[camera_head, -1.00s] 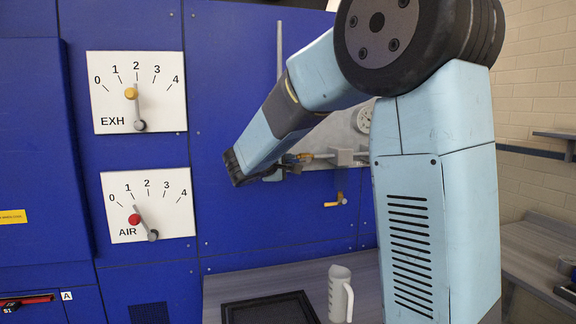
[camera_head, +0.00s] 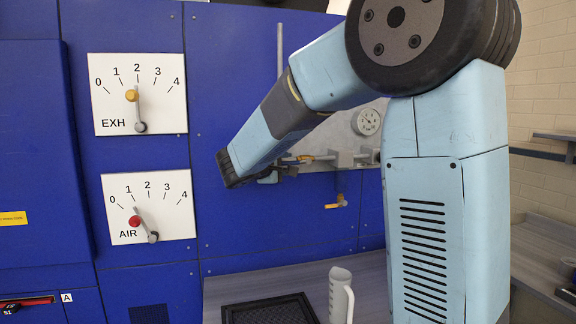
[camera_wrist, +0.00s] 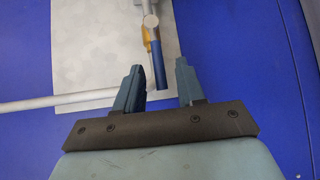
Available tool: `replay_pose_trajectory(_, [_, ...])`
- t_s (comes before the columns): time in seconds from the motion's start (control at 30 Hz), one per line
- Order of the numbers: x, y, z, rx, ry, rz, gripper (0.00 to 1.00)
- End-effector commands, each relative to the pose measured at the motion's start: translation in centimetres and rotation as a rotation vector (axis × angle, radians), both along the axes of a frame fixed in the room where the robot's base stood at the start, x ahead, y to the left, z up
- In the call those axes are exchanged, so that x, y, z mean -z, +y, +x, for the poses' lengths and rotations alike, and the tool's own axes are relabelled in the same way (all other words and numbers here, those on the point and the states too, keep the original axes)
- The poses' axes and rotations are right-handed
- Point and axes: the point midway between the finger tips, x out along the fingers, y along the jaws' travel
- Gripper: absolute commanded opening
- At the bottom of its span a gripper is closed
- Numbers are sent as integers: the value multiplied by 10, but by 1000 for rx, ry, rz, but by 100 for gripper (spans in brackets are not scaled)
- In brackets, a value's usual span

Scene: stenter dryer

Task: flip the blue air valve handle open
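The blue air valve handle (camera_wrist: 157,66) hangs from a silver and yellow valve body (camera_wrist: 149,32) in the wrist view, pointing toward my gripper. My gripper (camera_wrist: 159,66) is open, with one finger on each side of the handle in the picture. Gaps show on both sides of the handle. I cannot tell whether it lies between the fingers in depth. In the head view my gripper (camera_head: 272,176) is small and mostly hidden by my forearm, just in front of the blue panel beside the pipework.
A pale pipe (camera_wrist: 52,103) runs left from the valve area. In the head view a round gauge (camera_head: 367,122) and a small yellow tap (camera_head: 336,203) are right of my gripper. Dial plates EXH (camera_head: 115,94) and AIR (camera_head: 125,232) are left. A jug (camera_head: 341,296) and black tray (camera_head: 268,310) are below.

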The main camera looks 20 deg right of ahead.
Motion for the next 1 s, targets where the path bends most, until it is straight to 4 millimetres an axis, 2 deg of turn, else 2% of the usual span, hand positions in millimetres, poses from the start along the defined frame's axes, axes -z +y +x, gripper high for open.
replay_pose_trajectory(0.3, [-9,45,-45,-3,-1,1,39])
replay_pose_trajectory(0.5, [-14,67,-67,-2,-1,2,39])
replay_pose_trajectory(0.7, [-16,77,-77,-1,-1,1,39])
replay_pose_trajectory(1.0, [-16,79,-79,0,0,1,39])
